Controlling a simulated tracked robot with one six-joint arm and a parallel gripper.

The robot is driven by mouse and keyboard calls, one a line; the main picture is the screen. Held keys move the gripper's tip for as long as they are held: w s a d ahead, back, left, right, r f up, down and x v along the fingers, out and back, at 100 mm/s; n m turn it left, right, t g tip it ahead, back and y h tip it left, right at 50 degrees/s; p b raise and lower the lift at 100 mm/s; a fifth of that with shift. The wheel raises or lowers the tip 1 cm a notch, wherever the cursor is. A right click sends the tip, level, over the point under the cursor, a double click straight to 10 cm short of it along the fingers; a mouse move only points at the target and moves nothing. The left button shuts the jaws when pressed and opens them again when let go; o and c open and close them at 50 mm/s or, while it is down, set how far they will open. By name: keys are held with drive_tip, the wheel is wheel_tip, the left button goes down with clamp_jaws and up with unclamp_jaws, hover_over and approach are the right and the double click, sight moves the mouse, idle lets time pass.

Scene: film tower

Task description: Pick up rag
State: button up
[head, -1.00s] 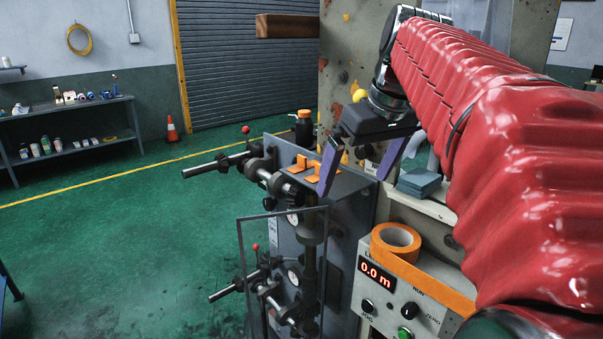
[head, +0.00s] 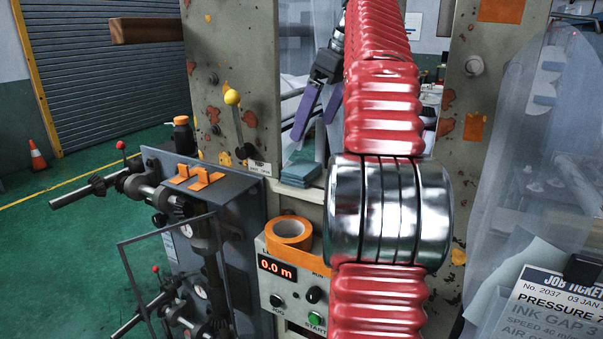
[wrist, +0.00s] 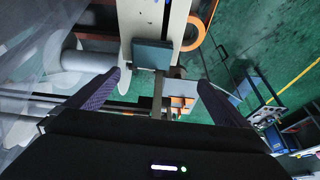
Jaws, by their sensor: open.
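The rag is a small folded teal cloth (head: 300,173) lying on the pale ledge of the machine, behind the orange tape roll. It also shows in the wrist view (wrist: 152,54), at top centre, ahead of my fingers. My gripper (head: 313,128) has two purple fingers, spread apart with nothing between them. It hangs above and a little beyond the rag in the head view, apart from it. In the wrist view my fingertips (wrist: 158,80) stand left and right of the rag's line, below it in the picture.
An orange tape roll (head: 290,232) lies on the control box with the 0.0 m display (head: 284,271). A yellow-knobbed lever (head: 235,115) rises left of the rag. Speckled upright frames (head: 495,110) and a clear sheet (head: 535,150) flank the arm.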

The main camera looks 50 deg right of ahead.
drive_tip(key=d, duration=0.1)
drive_tip(key=s, duration=0.1)
drive_tip(key=d, duration=0.1)
drive_tip(key=shift+s+d+r, duration=0.15)
drive_tip(key=shift+s+d, duration=0.1)
drive_tip(key=shift+d, duration=0.1)
hover_over(306, 167)
drive_tip(key=s, duration=0.3)
drive_tip(key=shift+w+d+f, duration=0.1)
drive_tip(key=shift+d+f, duration=0.05)
drive_tip(key=shift+f, duration=1.85)
drive_tip(key=shift+w+d+f, duration=0.1)
drive_tip(key=shift+f, duration=1.9)
drive_tip(key=shift+x, duration=2.6)
drive_tip(key=shift+w, duration=0.1)
drive_tip(key=shift+c, duration=0.5)
drive_tip(key=c, duration=1)
